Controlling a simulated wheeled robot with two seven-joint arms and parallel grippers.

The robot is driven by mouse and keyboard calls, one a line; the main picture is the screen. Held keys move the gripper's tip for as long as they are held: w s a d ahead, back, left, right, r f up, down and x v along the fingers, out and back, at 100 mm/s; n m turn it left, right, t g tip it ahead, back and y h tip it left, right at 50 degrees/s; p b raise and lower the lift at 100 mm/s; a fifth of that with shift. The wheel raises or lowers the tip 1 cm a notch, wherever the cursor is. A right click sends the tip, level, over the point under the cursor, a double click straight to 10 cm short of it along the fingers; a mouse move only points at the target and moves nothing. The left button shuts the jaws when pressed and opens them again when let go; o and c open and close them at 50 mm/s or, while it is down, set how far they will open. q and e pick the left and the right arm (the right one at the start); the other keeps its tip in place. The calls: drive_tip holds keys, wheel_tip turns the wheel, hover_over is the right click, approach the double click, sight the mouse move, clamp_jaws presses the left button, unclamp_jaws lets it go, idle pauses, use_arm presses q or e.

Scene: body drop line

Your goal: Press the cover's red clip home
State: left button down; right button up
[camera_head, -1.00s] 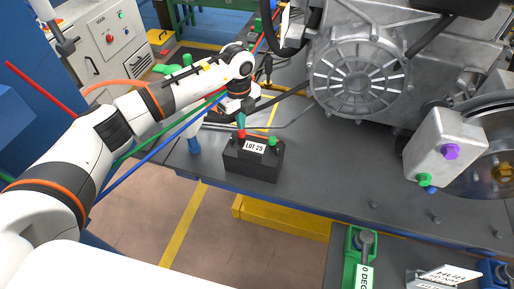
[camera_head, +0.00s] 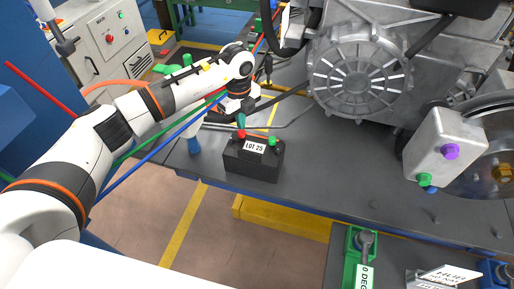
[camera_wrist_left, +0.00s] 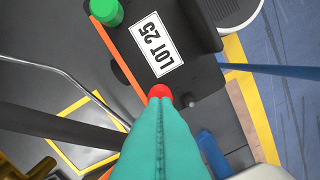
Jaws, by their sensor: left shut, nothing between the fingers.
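The black cover (camera_head: 253,163) with the white "LOT 25" label sits on the dark bench near its front edge. It also shows in the left wrist view (camera_wrist_left: 190,30). Its red clip (camera_head: 241,133) is at the left end of the top and shows as a red rim in the wrist view (camera_wrist_left: 160,91). My left gripper (camera_head: 241,121) is shut and empty, pointing down. In the wrist view its teal fingertips (camera_wrist_left: 160,108) overlap the red clip and hide much of it; they look to be on it. How deep the clip sits cannot be told. My right gripper is not in view.
A green clip (camera_head: 273,141) is at the cover's right end. A thin metal rod (camera_head: 290,124) lies behind the cover. A large grey metal housing (camera_head: 358,80) stands at the back right. A grey block (camera_head: 440,145) with a purple knob is at right. Bench is clear right of the cover.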

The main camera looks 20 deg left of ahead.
use_arm(q)
drive_tip(key=shift+f+b, duration=0.85)
drive_tip(key=shift+f, duration=0.35)
idle(0.4)
drive_tip(key=c, duration=1.5)
unclamp_jaws()
drive_tip(key=shift+r, duration=0.1)
drive_tip(key=shift+r+p, duration=2.15)
drive_tip(key=shift+r, duration=0.8)
